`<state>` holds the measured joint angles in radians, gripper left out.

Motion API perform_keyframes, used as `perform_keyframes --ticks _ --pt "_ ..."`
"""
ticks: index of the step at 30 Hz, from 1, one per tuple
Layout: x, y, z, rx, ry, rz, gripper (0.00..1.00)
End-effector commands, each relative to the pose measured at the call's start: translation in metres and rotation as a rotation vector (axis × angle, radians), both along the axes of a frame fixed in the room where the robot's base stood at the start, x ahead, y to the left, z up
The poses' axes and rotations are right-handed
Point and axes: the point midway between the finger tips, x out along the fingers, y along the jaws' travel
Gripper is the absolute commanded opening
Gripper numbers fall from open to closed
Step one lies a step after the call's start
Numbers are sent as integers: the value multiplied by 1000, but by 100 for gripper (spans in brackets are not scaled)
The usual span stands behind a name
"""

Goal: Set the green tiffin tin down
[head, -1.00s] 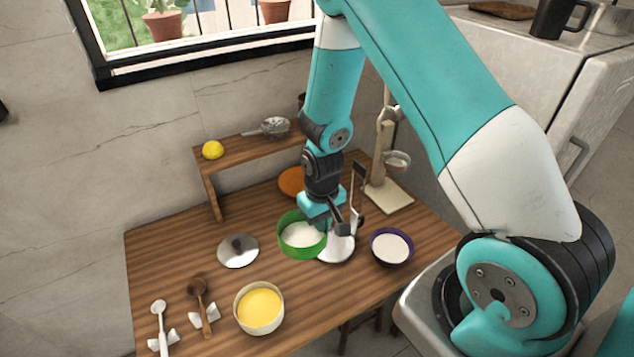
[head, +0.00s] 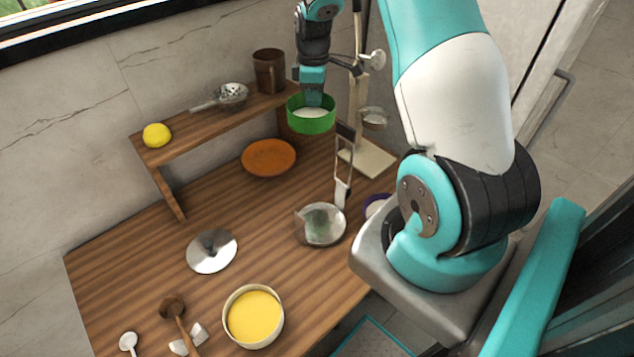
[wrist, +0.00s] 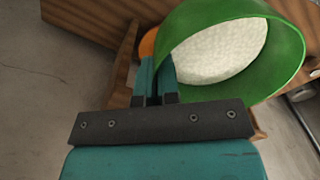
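The green tiffin tin (head: 311,122) is a round, open tin with white contents, probably rice. It hangs in the air near the right end of the raised wooden shelf in the head view. My gripper (head: 313,98) is above it, with its fingers at the tin's rim. In the wrist view the tin (wrist: 288,58) fills the upper right and the fingers of my gripper (wrist: 156,78) are close together on its near wall. The underside of the tin is hidden in both views.
The wooden shelf (head: 190,124) carries a lemon (head: 157,135), a strainer (head: 232,94) and a brown mug (head: 269,70). Below are an orange plate (head: 268,158), a metal pan (head: 320,226), a lid (head: 212,251) and a yellow-filled bowl (head: 253,343). A stand (head: 366,159) rises at right.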

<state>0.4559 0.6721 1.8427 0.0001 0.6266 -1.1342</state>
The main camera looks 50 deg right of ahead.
Motion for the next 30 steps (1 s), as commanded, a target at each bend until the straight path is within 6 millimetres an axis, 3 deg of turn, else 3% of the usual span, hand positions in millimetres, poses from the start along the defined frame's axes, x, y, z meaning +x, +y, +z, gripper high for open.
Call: perform_keyframes --ticks 5,18,30 --pt "-3 -16 -10 3 5 50 0" --pt "-3 -14 -127 3 5 51 0" --pt "-3 -14 -178 2 3 50 0"
